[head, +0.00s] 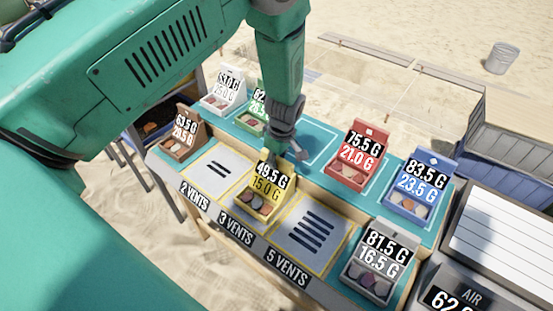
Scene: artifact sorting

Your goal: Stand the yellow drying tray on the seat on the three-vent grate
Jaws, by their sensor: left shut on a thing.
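The yellow drying tray (247,206) is upright at the three-vent position, behind the "3 VENTS" label (236,229). Its card reads 49.5 G and 15.0 G, and several dark and reddish pieces lie in it. It covers most of the three-vent grate, so the slots are hidden. I cannot tell whether it rests on the grate or hangs just above it. My left gripper (290,155) comes down from above, behind the tray's card, and is shut on the tray; its fingertips are partly hidden. My right gripper is not in view.
The two-vent grate (203,181) at left and five-vent grate (335,232) at right are bare. Brown (183,146), white (215,103), green (250,122), red (347,174), blue (405,204) and grey (367,284) trays stand around. A scale (475,291) is at lower right.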

